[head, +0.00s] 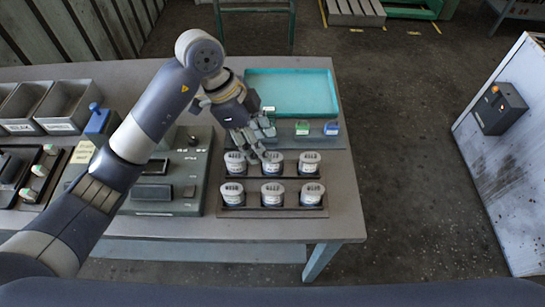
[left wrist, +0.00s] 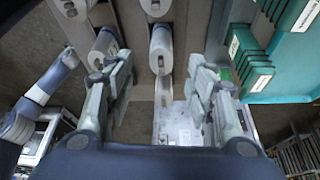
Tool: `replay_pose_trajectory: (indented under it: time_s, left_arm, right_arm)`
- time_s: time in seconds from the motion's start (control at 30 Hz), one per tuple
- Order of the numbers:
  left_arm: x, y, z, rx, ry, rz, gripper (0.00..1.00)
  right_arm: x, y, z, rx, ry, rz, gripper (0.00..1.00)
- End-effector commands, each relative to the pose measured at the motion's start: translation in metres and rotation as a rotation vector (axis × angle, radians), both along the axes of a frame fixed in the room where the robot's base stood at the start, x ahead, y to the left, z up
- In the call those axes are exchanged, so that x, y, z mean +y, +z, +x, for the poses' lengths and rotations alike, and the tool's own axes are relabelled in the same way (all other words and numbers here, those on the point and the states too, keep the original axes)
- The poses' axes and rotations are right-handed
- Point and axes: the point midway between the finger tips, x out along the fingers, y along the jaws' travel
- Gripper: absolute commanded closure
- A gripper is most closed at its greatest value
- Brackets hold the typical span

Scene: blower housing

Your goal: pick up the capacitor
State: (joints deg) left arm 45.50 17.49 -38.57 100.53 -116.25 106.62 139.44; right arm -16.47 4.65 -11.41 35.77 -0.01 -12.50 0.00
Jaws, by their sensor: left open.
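Several white-topped cylindrical capacitors stand upright in two dark trays, a back row with a middle capacitor (head: 272,164) and a front row (head: 272,194). My left gripper (head: 258,146) is open and empty, just behind and above the back row, near its middle. In the left wrist view, the open fingers of my left gripper (left wrist: 160,78) stand apart, and one grey-white capacitor (left wrist: 160,48) shows in the gap between them, towards the far end. Another capacitor (left wrist: 107,42) shows beside the left finger. I cannot tell whether any finger touches a capacitor. My right gripper is out of view.
A green block (head: 302,128) and a blue block (head: 332,128) sit behind the capacitors. Grey bins (head: 65,105) and a grey fixture (head: 190,170) stand to the left.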

Motion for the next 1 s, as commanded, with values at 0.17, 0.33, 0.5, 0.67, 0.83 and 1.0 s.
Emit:
replay_pose_trajectory:
  time_s: [0.17, 0.33, 0.5, 0.67, 0.83, 1.0]
  left_arm:
    - [-0.008, -0.017, 0.0, 0.0, 0.001, -0.001, 0.5]
    - [-0.015, -0.029, -0.001, 0.002, 0.0, -0.001, 0.5]
    - [-0.026, -0.054, -0.002, 0.003, 0.001, -0.001, 0.5]
    - [-0.031, -0.066, -0.002, -0.001, 0.0, 0.0, 0.5]
    - [-0.031, -0.067, -0.002, -0.002, 0.0, 0.0, 0.5]
    - [-0.031, -0.067, -0.002, -0.002, 0.0, 0.0, 0.77]
  right_arm:
    - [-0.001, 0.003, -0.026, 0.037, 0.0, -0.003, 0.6]
    - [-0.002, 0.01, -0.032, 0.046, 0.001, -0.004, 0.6]
    - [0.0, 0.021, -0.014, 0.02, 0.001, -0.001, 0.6]
    - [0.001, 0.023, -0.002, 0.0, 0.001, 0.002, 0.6]
    - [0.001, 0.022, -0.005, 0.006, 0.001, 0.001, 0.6]
    - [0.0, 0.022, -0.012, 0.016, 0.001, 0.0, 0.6]
